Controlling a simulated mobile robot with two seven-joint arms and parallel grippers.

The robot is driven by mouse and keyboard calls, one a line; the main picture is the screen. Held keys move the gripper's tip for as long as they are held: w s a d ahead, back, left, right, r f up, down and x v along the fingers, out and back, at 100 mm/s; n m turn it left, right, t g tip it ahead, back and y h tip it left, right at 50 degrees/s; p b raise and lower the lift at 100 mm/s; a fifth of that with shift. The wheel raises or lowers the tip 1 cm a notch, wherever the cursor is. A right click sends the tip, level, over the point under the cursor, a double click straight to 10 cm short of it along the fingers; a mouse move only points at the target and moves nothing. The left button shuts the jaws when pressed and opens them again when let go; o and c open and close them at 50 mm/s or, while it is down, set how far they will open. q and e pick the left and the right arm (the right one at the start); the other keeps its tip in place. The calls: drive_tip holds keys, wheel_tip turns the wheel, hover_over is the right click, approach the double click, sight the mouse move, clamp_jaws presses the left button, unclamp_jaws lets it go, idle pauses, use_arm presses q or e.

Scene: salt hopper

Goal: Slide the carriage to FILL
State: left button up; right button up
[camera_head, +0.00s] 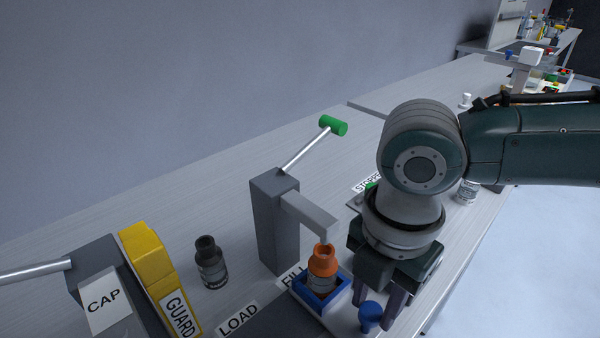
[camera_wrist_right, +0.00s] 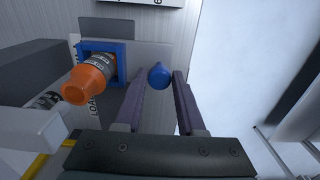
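The carriage (camera_head: 345,318) is a pale plate with a blue square holder (camera_head: 318,308) and a blue knob (camera_head: 370,314). An orange-topped bottle (camera_head: 322,268) stands in the holder, close under the grey spout arm and beside the partly hidden FILL label (camera_head: 293,277). The LOAD label (camera_head: 238,319) is further left. My right gripper (camera_head: 378,303) points down at the knob. In the right wrist view its open fingers (camera_wrist_right: 158,80) stand either side of the knob (camera_wrist_right: 159,75), with gaps on both sides. My left gripper is not in view.
The grey hopper post (camera_head: 274,225) carries a lever with a green handle (camera_head: 333,125). A dark bottle (camera_head: 210,262) stands left of it, beside the yellow GUARD block (camera_head: 150,262) and CAP station (camera_head: 103,300). A STOPPER-like label is partly hidden behind my right arm.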

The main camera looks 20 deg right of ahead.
drive_tip(key=shift+o, duration=0.7)
drive_tip(key=shift+d, duration=0.15)
drive_tip(key=shift+o, duration=1.3)
drive_tip(key=shift+r, duration=0.1)
wheel_tip(320, 180, up, 10)
drive_tip(key=p, duration=0.1)
